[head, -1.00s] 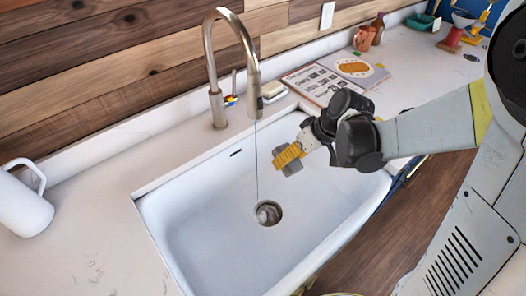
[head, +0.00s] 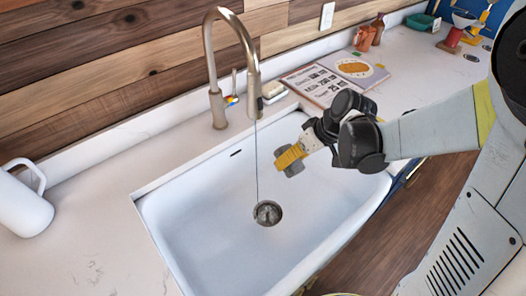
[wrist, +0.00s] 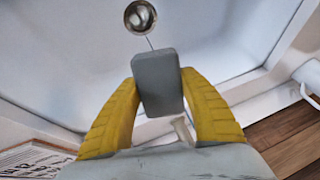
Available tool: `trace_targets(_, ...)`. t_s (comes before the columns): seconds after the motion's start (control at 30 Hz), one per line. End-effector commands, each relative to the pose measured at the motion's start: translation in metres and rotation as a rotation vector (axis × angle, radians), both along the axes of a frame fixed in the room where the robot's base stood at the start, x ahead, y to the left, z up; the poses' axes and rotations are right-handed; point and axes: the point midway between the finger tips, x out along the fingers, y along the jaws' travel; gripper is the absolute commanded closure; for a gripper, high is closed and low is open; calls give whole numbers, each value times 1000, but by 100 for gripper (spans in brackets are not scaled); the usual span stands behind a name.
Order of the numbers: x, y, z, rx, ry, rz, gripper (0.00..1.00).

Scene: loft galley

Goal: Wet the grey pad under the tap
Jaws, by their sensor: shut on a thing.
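The grey pad (head: 292,168) is held over the white sink, to the right of the tap's water stream. My gripper (head: 285,160), with yellow fingers, is shut on it. In the wrist view the grey pad (wrist: 158,84) sits between the two yellow fingers of my gripper (wrist: 160,95). The metal tap (head: 218,70) arches over the sink, and a thin stream of water (head: 256,155) falls from it towards the drain (head: 267,213). The pad and the stream appear apart in the head view.
The white sink basin (head: 205,225) is otherwise empty. A soap dish with a pale bar (head: 272,90) and an open book (head: 320,84) lie behind it on the counter. A white jug (head: 22,205) stands at the left.

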Motion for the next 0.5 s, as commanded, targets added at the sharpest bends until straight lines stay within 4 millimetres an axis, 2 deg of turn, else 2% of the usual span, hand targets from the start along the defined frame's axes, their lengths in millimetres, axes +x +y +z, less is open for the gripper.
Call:
trace_targets(0.37, 0, 0, 0, 0, 0, 0, 76)
trace_targets(0.5, -3, -7, 8, 0, 1, -2, 76)
